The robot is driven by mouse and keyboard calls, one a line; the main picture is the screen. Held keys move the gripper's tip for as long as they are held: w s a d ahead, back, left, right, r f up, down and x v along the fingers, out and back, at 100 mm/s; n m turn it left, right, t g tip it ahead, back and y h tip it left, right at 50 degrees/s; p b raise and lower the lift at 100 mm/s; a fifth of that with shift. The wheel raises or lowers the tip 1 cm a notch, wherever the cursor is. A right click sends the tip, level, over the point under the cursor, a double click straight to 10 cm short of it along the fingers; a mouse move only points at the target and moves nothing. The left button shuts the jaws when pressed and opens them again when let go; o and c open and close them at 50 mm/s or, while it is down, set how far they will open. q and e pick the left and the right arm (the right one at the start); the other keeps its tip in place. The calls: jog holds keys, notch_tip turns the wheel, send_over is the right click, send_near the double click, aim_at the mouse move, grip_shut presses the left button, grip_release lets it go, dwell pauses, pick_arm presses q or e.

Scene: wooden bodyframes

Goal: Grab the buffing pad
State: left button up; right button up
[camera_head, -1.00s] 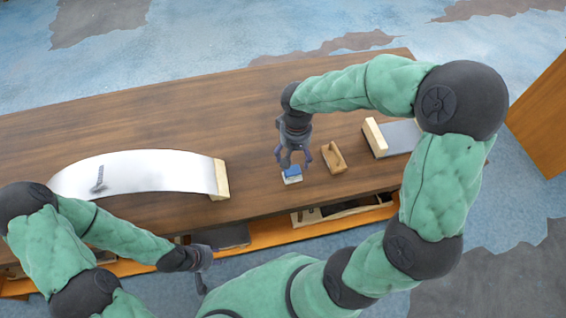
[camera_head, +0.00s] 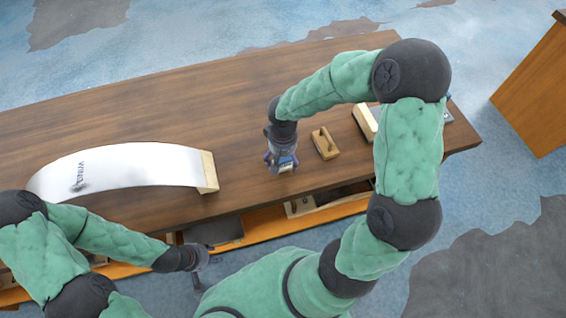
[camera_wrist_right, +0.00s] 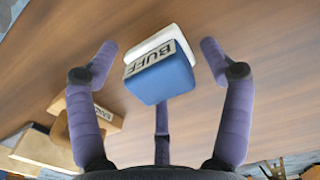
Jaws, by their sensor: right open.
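The buffing pad (camera_wrist_right: 162,70), a small blue and white block with a "BUFF" label, sits on the brown wooden table. In the right wrist view it lies between the open purple fingers of my right gripper (camera_wrist_right: 160,62), with gaps at either side. In the head view my right gripper (camera_head: 281,160) is right over the pad (camera_head: 287,169) and hides most of it. My left gripper (camera_head: 202,264) hangs in front of the table's near edge, far from the pad; its jaws are too small to judge.
A small wooden tool (camera_head: 325,144) stands right of the pad. A wood-and-grey block (camera_head: 367,121) is further right, partly behind my arm. A curved white panel on wooden supports (camera_head: 130,168) fills the table's left part. The table's back middle (camera_head: 200,115) is clear.

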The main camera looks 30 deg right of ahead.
jog(key=c, duration=1.4)
jog(key=shift+r, duration=0.2)
jog(key=shift+r, duration=0.2)
jog(key=r+p, duration=0.2)
jog(key=r, duration=0.1)
jog(key=shift+s+r, duration=0.2)
jog(key=s+a+r+p, duration=0.1)
jog(key=s+r, duration=0.2)
jog(key=s, duration=0.1)
jog(key=s+r+p, duration=0.1)
jog(key=s+r, duration=0.2)
jog(key=s, duration=0.2)
jog(key=s+a+r+p, duration=0.1)
jog(key=s+r+p, duration=0.1)
jog(key=s+r, duration=0.1)
jog(key=shift+s+a, duration=0.3)
jog(key=shift+s, duration=0.4)
